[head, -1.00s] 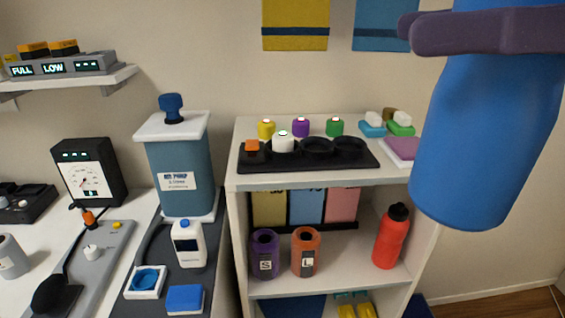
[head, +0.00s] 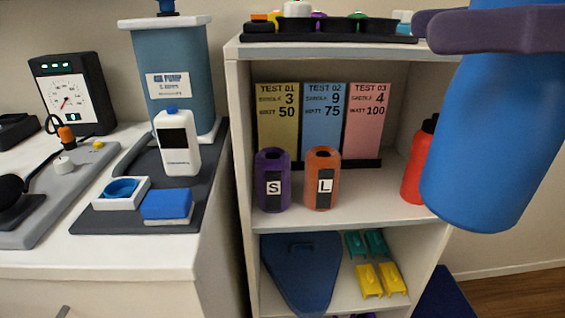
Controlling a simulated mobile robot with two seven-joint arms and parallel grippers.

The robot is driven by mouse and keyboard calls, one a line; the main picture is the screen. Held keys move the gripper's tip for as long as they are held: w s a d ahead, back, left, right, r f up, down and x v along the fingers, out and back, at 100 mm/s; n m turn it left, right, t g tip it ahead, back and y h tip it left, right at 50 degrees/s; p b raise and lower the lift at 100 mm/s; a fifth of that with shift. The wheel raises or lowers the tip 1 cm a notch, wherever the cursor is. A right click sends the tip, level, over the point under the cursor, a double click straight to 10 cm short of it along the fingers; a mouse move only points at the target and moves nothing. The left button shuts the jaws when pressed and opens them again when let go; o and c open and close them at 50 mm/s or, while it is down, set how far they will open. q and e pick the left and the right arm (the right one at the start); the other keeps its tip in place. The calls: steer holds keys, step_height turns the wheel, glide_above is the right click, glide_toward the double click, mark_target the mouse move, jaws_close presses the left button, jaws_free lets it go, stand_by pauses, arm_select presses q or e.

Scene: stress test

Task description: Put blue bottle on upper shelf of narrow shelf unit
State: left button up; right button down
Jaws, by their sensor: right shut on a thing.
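The blue bottle (head: 495,145) is large and close to the camera at the right of the head view. My right gripper (head: 490,30) is shut around its upper part, with purple-grey fingers across it; the bottle's top is cut off by the picture edge. The narrow shelf unit (head: 240,150) is white and stands behind and left of the bottle. Its upper shelf (head: 335,210) holds a purple S cylinder (head: 272,180), an orange L cylinder (head: 322,178) and a red bottle (head: 418,165), partly hidden by the blue bottle. My left gripper is out of view.
Three test cards (head: 325,115) stand at the back of that shelf. Bare shelf shows between the orange cylinder and red bottle. The top carries a black tray (head: 330,38). Below are a blue saddle-shaped piece (head: 300,265) and yellow and green pieces (head: 380,279). A counter (head: 130,252) adjoins left.

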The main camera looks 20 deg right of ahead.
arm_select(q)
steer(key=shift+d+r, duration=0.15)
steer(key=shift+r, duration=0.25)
arm_select(e)
steer(key=shift+s+r, duration=0.15)
steer(key=shift+r, duration=0.2)
